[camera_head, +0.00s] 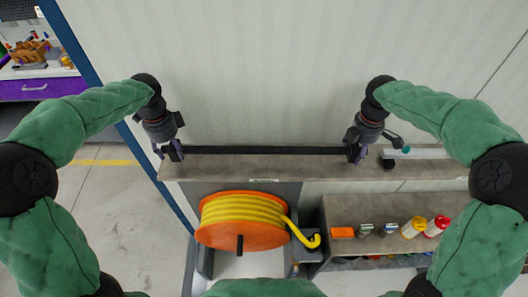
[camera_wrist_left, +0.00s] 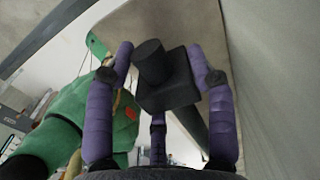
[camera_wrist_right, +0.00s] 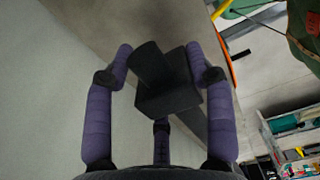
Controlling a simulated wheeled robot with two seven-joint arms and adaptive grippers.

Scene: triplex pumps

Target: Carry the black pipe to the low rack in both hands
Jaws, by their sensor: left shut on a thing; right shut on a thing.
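The black pipe (camera_head: 265,150) runs level between my two grippers, along the back of a grey ledge by the pale wall. I cannot tell whether it touches the ledge. My left gripper (camera_head: 170,152) is shut on its left end; in the left wrist view a black block with a round stub (camera_wrist_left: 168,80) sits between the purple fingers. My right gripper (camera_head: 355,152) is shut on its right end; the right wrist view shows a similar black piece (camera_wrist_right: 167,85) between the fingers. A low grey rack (camera_head: 335,212) stands at the lower right.
The grey ledge (camera_head: 320,168) holds a pale bar (camera_head: 420,153) right of my right gripper. Below it are an orange reel with yellow hose (camera_head: 240,220), and bottles (camera_head: 437,226) and small items on the rack. A purple workbench (camera_head: 40,88) stands far left. Floor at left is clear.

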